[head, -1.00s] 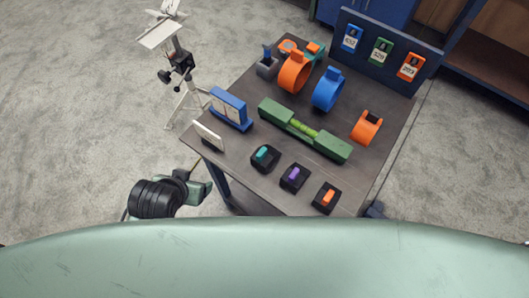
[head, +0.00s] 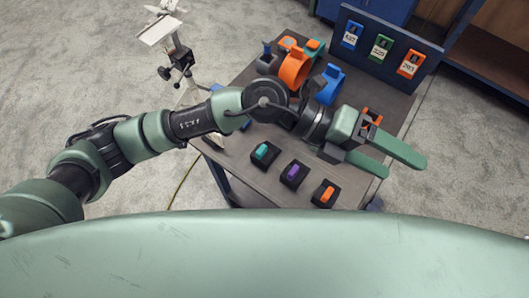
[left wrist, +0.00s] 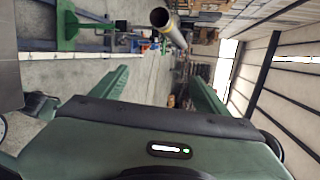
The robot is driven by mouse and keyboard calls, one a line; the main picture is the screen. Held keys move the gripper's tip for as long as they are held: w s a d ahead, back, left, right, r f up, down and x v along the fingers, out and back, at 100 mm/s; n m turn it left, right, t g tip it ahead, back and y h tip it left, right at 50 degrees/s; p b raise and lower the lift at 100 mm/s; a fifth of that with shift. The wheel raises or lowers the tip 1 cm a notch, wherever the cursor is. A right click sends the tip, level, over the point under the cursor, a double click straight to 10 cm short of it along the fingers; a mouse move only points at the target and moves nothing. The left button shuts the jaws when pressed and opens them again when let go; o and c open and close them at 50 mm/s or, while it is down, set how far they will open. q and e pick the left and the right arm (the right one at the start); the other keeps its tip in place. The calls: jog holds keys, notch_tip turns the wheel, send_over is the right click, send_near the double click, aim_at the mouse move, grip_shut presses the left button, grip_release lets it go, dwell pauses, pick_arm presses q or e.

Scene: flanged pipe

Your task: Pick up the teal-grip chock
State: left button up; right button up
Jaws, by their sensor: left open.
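The teal-grip chock (head: 264,153) is a black block with a teal grip on top. It sits on the near left part of the dark table (head: 236,168) in the head view. My left gripper (head: 406,164) is open and empty, held above the table's right side, with its fingers pointing right. It is well to the right of the teal-grip chock and apart from it. In the left wrist view the two green fingers (left wrist: 155,90) are spread with nothing between them, and no chock shows there. My right gripper is not in view.
A purple-grip chock (head: 293,174) and an orange-grip chock (head: 326,194) sit in a row beside it. Orange (head: 294,67) and blue (head: 329,82) clamp rings stand farther back. A panel with tagged padlocks (head: 380,48) stands at the far edge. My arm hides the table's middle.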

pick_arm(q)
jog(key=w+a+f+m+t+y, duration=0.1)
jog(key=w+a+f+y, duration=0.1)
jog(key=a+f+y, duration=0.45)
jog(key=t+y, duration=0.5)
jog(key=y, duration=0.3)
send_over(264, 145)
jog(key=shift+h, duration=0.25)
notch_tip(264, 145, down, 10)
jog(key=shift+w+d+r, duration=0.1)
jog(key=shift+f, duration=0.35)
notch_tip(264, 145, down, 6)
jog(key=p, duration=0.3)
jog(key=shift+f, duration=0.4)
grip_shut()
